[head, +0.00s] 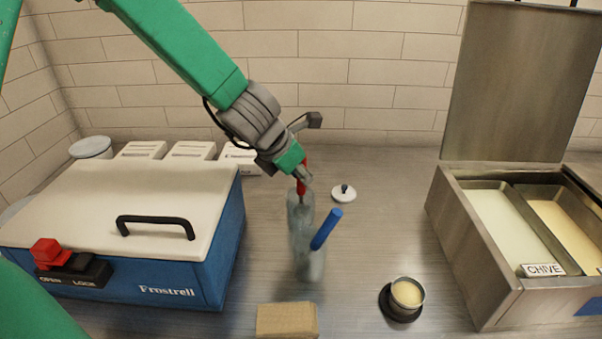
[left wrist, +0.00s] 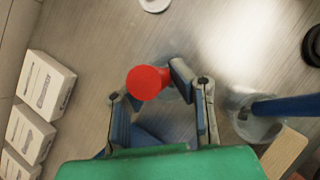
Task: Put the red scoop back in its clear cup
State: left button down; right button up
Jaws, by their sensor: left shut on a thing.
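The red scoop (head: 302,188) is upright in my left gripper (head: 302,177), which is shut on its handle. The round red end of the handle also shows in the left wrist view (left wrist: 148,82), between the fingers (left wrist: 152,95). A clear cup (head: 299,218) stands directly below. The scoop's lower part overlaps the cup's rim; how deep it sits is hard to tell through the clear wall. A second clear cup (head: 309,266) in front holds a blue scoop (head: 326,229) that leans right. My right gripper is not in view.
A blue cooler (head: 190,268) with a white lid stands left. A steel bin (head: 470,250) with its lid up stands right. A wooden block (head: 287,320), a small cup of yellow stuff (head: 407,292) and a white knobbed lid (head: 344,193) lie around the cups. White boxes (left wrist: 42,92) stand behind the cooler.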

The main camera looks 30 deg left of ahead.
pick_arm(q)
jog(key=shift+f, duration=0.2)
jog(key=c, duration=1.3)
grip_release()
jog(key=shift+c, duration=0.2)
jog(key=shift+r, duration=0.1)
jog(key=d+v, duration=0.1)
jog(key=v, duration=1)
jog(key=shift+s+a+r, duration=0.25)
jog(key=shift+a+r, duration=0.05)
jog(key=shift+a, duration=0.2)
